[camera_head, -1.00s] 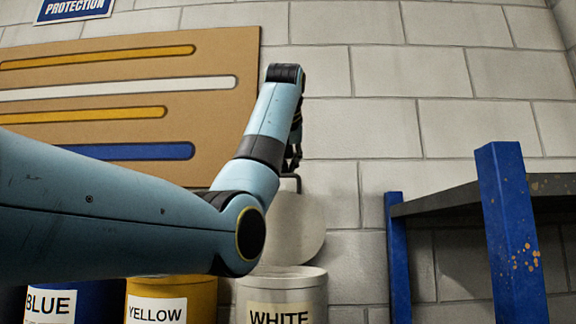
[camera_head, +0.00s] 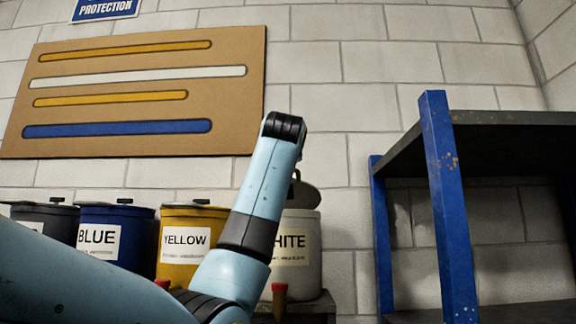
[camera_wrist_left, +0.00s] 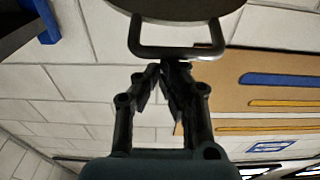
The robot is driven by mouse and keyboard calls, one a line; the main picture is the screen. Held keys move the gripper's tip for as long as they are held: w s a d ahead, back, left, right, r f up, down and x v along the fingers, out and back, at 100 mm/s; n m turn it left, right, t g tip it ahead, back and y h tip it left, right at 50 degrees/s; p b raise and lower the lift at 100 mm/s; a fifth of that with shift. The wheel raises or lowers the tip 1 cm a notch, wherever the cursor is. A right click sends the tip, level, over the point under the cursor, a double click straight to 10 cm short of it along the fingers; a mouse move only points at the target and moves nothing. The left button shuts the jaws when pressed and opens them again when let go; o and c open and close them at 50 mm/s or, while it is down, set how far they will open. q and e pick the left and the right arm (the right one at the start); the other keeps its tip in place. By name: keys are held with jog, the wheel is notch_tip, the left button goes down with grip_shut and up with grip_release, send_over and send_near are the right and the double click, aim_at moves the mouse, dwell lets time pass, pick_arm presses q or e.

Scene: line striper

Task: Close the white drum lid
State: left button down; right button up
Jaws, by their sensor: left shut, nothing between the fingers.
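The white drum (camera_head: 302,262) stands in the head view, partly covered by my left arm. Its grey lid (camera_head: 306,195) shows above the rim, tilted; how far it stands open is hard to tell. In the left wrist view the lid (camera_wrist_left: 185,6) is at the top edge with its dark loop handle (camera_wrist_left: 178,52) in front of it. My left gripper (camera_wrist_left: 166,68) is shut and empty, its fingertips close to the handle bar; I cannot tell whether they touch. In the head view its fingers are hidden behind my arm. My right gripper is not in view.
Yellow (camera_head: 187,238), blue (camera_head: 112,232) and dark (camera_head: 50,218) drums stand left of the white one. A blue-post shelf (camera_head: 447,200) stands at the right. Red-handled tools (camera_head: 279,291) are in front of the drums. A striped board (camera_head: 140,100) hangs on the wall.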

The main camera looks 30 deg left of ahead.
pick_arm(q)
notch_tip(320, 180, down, 10)
jog(key=s+d+b, duration=0.1)
jog(key=s+b, duration=0.1)
jog(key=shift+s+d+f, duration=0.2)
jog(key=shift+d, duration=0.1)
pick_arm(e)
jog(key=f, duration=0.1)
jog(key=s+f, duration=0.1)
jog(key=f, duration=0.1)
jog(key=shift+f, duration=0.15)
pick_arm(q)
notch_tip(320, 180, up, 5)
jog(key=p, duration=0.4)
jog(key=s+d+f+b, duration=0.1)
jog(key=s+d+f, duration=0.3)
jog(key=s, duration=0.3)
jog(key=shift+s+d+b, duration=0.15)
jog(key=shift+s+b, duration=0.05)
jog(key=shift+b, duration=0.15)
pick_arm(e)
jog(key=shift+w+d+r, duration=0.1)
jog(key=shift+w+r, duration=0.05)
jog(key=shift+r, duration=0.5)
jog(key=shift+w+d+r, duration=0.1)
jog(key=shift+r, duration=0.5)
